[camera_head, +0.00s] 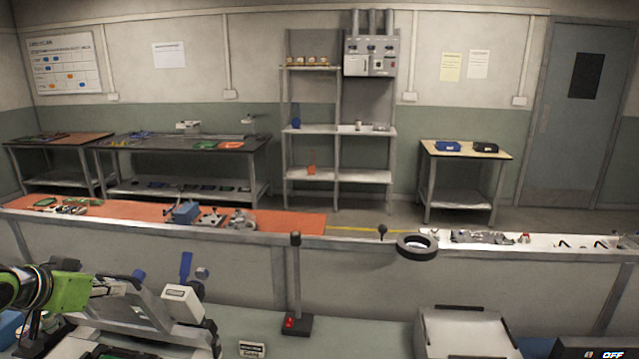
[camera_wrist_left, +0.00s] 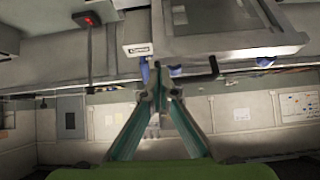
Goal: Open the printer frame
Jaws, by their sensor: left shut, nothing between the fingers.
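The printer frame (camera_head: 168,322) is a grey metal frame at the lower left of the head view. It is tilted up, with a white labelled block (camera_head: 183,304) at its right side. A green board (camera_head: 108,353) shows partly below it. My left gripper (camera_head: 122,287) comes in from the left, by the frame's upper left part. It is shut and empty; whether it touches the frame I cannot tell. In the left wrist view the shut fingertips (camera_wrist_left: 157,72) lie close to the frame (camera_wrist_left: 225,42) and a black handle (camera_wrist_left: 205,74). My right gripper is not in view.
A black post with a red switch (camera_head: 297,322) stands right of the printer. A grey box (camera_head: 464,332) sits further right. A long bench (camera_head: 285,222) with tools and parts runs behind. Blue items (camera_head: 10,328) lie at the left edge.

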